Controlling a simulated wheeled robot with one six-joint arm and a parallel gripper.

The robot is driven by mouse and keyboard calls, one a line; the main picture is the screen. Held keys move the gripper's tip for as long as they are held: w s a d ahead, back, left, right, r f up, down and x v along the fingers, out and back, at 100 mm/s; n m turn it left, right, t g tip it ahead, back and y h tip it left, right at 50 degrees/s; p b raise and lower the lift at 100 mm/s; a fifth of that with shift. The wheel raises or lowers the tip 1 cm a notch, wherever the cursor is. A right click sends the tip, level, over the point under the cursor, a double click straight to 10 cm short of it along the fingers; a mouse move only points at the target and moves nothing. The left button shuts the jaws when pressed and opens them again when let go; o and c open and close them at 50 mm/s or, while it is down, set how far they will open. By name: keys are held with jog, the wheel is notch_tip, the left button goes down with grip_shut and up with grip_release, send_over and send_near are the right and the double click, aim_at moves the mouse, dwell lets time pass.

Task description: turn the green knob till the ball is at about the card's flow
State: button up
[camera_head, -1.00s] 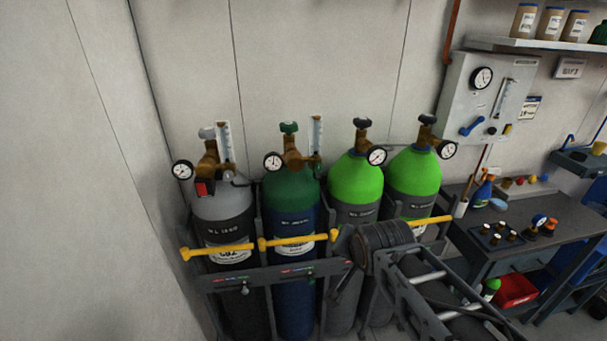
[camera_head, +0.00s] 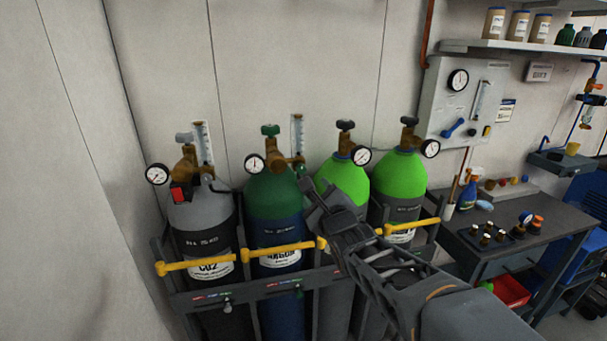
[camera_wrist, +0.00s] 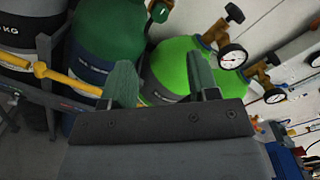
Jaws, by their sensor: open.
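The argon-style green-and-blue cylinder (camera_head: 275,200) stands in the rack with a brass regulator, a round gauge (camera_head: 254,163) and a clear upright flow tube (camera_head: 297,135). A small green knob (camera_head: 301,171) sits below the tube. It seems to show at the top of the wrist view (camera_wrist: 160,12). My gripper (camera_head: 312,190) is at the cylinder's right side, just below the knob and apart from it. In the wrist view my gripper's jaws (camera_wrist: 161,80) are apart and empty. The ball is too small to make out.
A grey CO2 cylinder (camera_head: 201,225) stands left and bright green-topped cylinders (camera_head: 343,180) stand right. Yellow bars (camera_head: 195,264) cross the rack front. A wall panel (camera_head: 467,95) and a workbench (camera_head: 550,228) are at the right. The left wall (camera_head: 60,180) is bare.

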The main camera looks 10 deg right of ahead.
aim_at(302, 171)
jog(key=w, duration=0.4)
jog(key=w+p, duration=0.1)
jog(key=w, duration=0.3)
jog(key=w+p, duration=0.1)
jog(key=w, duration=0.3)
jog(key=shift+w+a, duration=0.25)
jog(key=shift+a, duration=0.05)
jog(key=shift+c, duration=0.4)
jog(key=c, duration=0.8)
jog(key=shift+f, duration=0.1)
jog(key=shift+c, duration=0.3)
